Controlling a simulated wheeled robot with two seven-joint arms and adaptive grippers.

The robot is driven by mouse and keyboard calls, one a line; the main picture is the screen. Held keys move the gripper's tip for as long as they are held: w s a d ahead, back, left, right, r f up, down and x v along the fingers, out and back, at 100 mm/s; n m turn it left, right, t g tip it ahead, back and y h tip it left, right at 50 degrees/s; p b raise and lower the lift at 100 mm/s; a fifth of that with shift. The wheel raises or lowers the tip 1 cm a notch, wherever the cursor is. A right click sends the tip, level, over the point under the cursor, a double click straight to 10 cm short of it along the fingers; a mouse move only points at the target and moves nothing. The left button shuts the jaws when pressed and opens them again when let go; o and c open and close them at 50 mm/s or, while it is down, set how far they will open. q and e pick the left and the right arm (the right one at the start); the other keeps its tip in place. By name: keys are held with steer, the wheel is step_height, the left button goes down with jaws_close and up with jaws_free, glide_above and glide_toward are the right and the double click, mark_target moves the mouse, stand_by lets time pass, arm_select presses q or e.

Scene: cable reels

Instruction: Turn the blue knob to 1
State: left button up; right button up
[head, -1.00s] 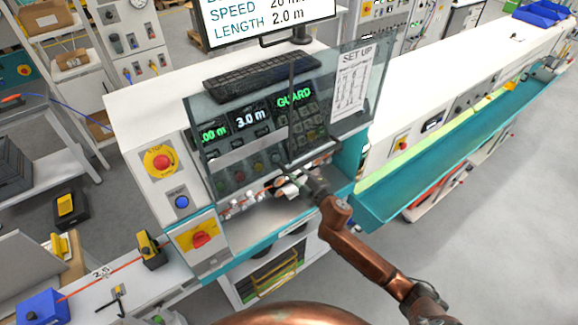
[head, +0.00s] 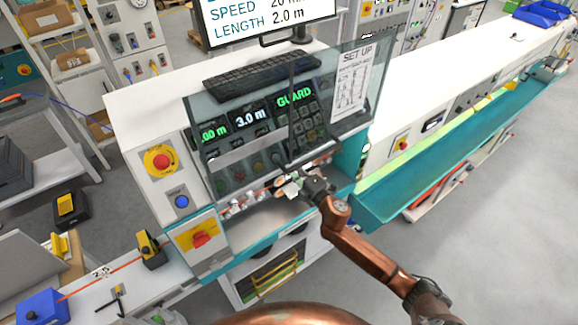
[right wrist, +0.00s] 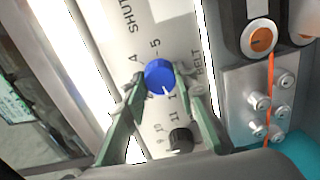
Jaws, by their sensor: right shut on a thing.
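The blue knob (right wrist: 160,75) is round with a short white mark on its lower edge. It sits on a white panel (right wrist: 170,25) with printed characters around it, including a 5 above it. The white mark points down and slightly right, close to a printed 1. My right gripper (right wrist: 158,84) has its green fingers on either side of the knob and is shut on it. In the head view my right gripper (head: 288,187) is at the machine's front, below the clear guard, and the knob is too small to make out. My left gripper is not in view.
A black knob (right wrist: 181,139) with numbers lies just below the blue one, between the fingers. Rollers (right wrist: 285,80) and an orange cable (right wrist: 269,85) are to the right. The clear guard (head: 225,162) hangs above my right gripper. A red emergency button (head: 162,161) is at left.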

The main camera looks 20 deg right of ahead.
steer(key=o, duration=1.2)
steer(key=shift+c, duration=0.2)
steer(key=v, duration=1.2)
